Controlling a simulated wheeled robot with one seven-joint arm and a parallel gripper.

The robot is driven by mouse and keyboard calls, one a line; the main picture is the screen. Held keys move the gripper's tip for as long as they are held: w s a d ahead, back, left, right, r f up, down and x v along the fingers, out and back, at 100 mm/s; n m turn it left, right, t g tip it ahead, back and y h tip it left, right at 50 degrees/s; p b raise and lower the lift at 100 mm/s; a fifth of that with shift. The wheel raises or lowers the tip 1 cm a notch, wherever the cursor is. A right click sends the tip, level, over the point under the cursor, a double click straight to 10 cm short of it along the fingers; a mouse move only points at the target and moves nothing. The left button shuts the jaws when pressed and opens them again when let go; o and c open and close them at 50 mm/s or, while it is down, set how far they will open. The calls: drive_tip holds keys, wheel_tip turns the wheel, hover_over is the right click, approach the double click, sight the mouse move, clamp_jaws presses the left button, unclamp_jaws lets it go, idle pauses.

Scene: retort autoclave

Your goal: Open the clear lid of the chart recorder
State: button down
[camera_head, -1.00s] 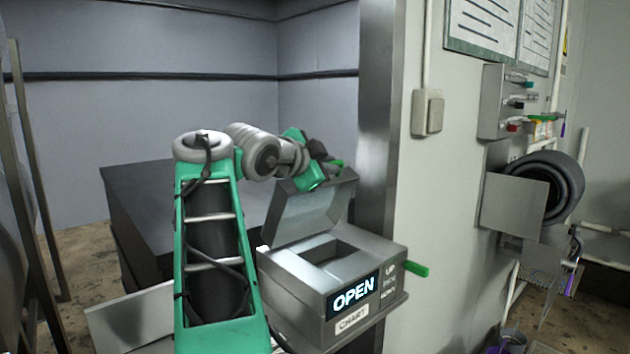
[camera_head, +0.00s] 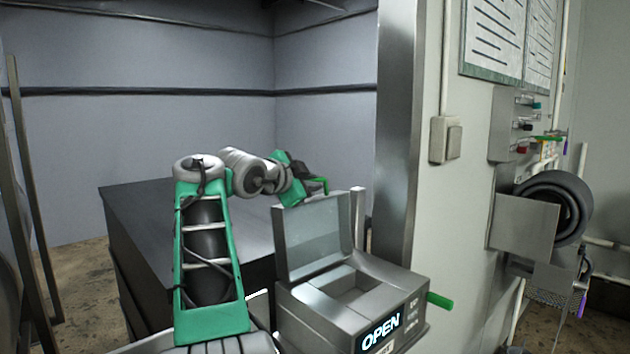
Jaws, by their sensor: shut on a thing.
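The chart recorder (camera_head: 335,325) is a grey metal box at the lower middle, with a lit "OPEN" sign (camera_head: 381,331) on its front. Its clear lid (camera_head: 312,242) stands raised and nearly upright along the left side, with a see-through pane in a grey frame. The opening (camera_head: 352,288) of the box shows bare. My gripper (camera_head: 318,187) is at the top edge of the lid, shut on it near a small green part. The fingertips are small and partly hidden behind my wrist.
A green handle (camera_head: 440,300) sticks out of the recorder's right side. A steel post (camera_head: 397,130) and a wall with a switch box (camera_head: 445,140) stand to the right. A dark bench (camera_head: 135,215) lies behind my arm.

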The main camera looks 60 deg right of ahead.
drive_tip(key=shift+w, duration=0.1)
drive_tip(key=c, duration=1.5)
unclamp_jaws()
drive_tip(key=b+v, duration=0.1)
drive_tip(key=v, duration=0.6)
drive_tip(key=shift+a+b, duration=0.25)
drive_tip(key=shift+b, duration=0.15)
drive_tip(key=shift+a+r, duration=0.1)
drive_tip(key=shift+a, duration=0.05)
